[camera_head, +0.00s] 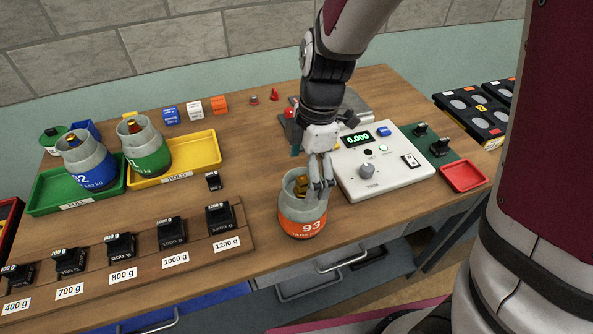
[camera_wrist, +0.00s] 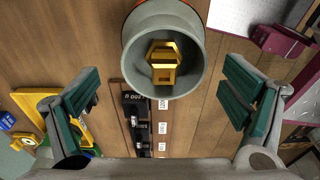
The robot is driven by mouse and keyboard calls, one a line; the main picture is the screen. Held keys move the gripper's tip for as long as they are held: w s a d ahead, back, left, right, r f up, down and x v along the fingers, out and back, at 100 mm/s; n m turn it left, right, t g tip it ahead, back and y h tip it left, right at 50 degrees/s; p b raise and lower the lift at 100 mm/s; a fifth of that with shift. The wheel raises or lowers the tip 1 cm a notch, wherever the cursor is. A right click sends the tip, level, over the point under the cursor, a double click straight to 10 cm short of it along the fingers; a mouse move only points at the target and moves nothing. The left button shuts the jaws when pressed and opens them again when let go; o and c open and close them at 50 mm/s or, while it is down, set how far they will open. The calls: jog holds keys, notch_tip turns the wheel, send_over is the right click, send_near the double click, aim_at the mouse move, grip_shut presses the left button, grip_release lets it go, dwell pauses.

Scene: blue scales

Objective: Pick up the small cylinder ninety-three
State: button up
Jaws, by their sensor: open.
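The small cylinder 93 (camera_head: 301,217) stands upright on the wooden table near its front edge, grey with an orange band and a brass valve inside its collar. In the wrist view its grey collar (camera_wrist: 136,73) and the brass valve (camera_wrist: 163,62) are seen from above. My gripper (camera_head: 323,185) is just above and at the right side of the cylinder's top in the head view. In the wrist view its green-padded fingers (camera_wrist: 160,108) are spread wide, with the cylinder top between and beyond them. The jaws are open and hold nothing.
A grey scale box (camera_head: 385,175) reading 0.000 stands right of the cylinder. A rack of black weights (camera_head: 120,262) lies to the left. Cylinder 92 (camera_head: 88,165) stands in a green tray (camera_head: 45,197), and a green-banded cylinder (camera_head: 146,148) in a yellow tray (camera_head: 205,150). A red tray (camera_head: 463,177) lies at right.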

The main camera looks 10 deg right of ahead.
jog(key=shift+s+a+f, duration=0.1)
jog(key=shift+s+f, duration=0.05)
jog(key=shift+f, duration=0.85)
jog(key=shift+s+a+f, duration=0.1)
jog(key=shift+f, duration=0.85)
jog(key=shift+c, duration=0.4)
jog(key=c, duration=1.8)
jog(key=shift+r, duration=0.1)
jog(key=shift+c, duration=0.8)
